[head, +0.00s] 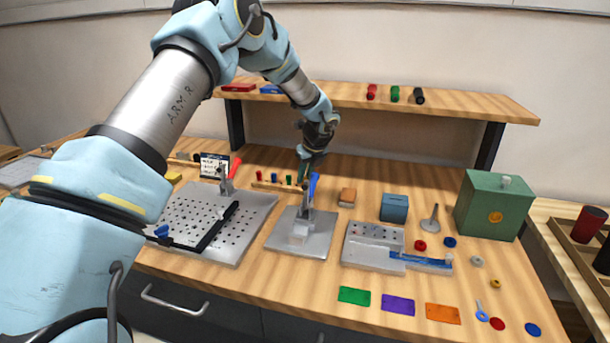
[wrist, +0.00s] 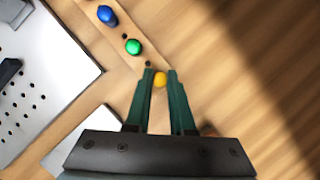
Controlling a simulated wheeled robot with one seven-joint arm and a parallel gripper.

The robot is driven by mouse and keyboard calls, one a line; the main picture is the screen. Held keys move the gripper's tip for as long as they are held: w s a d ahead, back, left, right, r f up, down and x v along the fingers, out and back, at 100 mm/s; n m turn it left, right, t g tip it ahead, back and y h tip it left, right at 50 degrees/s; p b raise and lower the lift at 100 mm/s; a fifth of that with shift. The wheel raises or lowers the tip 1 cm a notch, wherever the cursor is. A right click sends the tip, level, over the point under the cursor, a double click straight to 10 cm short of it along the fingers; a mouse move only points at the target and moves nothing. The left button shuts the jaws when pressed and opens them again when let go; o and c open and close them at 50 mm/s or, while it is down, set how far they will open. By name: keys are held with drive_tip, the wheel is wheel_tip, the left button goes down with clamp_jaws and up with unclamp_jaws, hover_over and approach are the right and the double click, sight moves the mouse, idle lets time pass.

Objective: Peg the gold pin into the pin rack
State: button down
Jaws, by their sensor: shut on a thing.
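The gold pin (wrist: 160,79) shows as a round yellow top between my fingertips in the wrist view. My gripper (wrist: 160,76) is shut on it with its two green fingers. The pin rack (wrist: 112,22) is a narrow wooden strip, holding a blue pin (wrist: 107,15) and a green pin (wrist: 134,47). A dark hole shows just above the fingertips. The gold pin is over or at the strip's near end; its lower end is hidden, so I cannot tell whether it is in a hole. In the head view my gripper (head: 304,178) is at the rack's right end (head: 268,186), partly behind a blue-handled clamp.
The blue-handled clamp fixture (head: 300,240) stands in front of my gripper. A perforated plate (head: 178,215) with a red-handled clamp lies to the left. An orange-brown block (head: 347,196) and a blue box (head: 394,207) are to the right. A shelf (head: 450,100) is behind.

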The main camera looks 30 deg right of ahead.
drive_tip(key=shift+f, duration=0.1)
drive_tip(key=c, duration=0.7)
unclamp_jaws()
drive_tip(key=b+v, duration=0.3)
drive_tip(key=v, duration=0.7)
drive_tip(key=shift+r, duration=0.35)
drive_tip(key=shift+s, duration=0.15)
drive_tip(key=a+n+g, duration=0.2)
drive_tip(key=a+n, duration=1.2)
drive_tip(key=a, duration=1)
drive_tip(key=s+a+f+n, duration=0.1)
drive_tip(key=s+a+n, duration=0.6)
drive_tip(key=a+n, duration=0.3)
drive_tip(key=s+a+n+g, duration=0.1)
drive_tip(key=s+a+n, duration=0.7)
drive_tip(key=a+n, duration=0.2)
drive_tip(key=shift+a+f+n, duration=0.3)
drive_tip(key=shift+a+f, duration=0.05)
drive_tip(key=shift+a, duration=0.15)
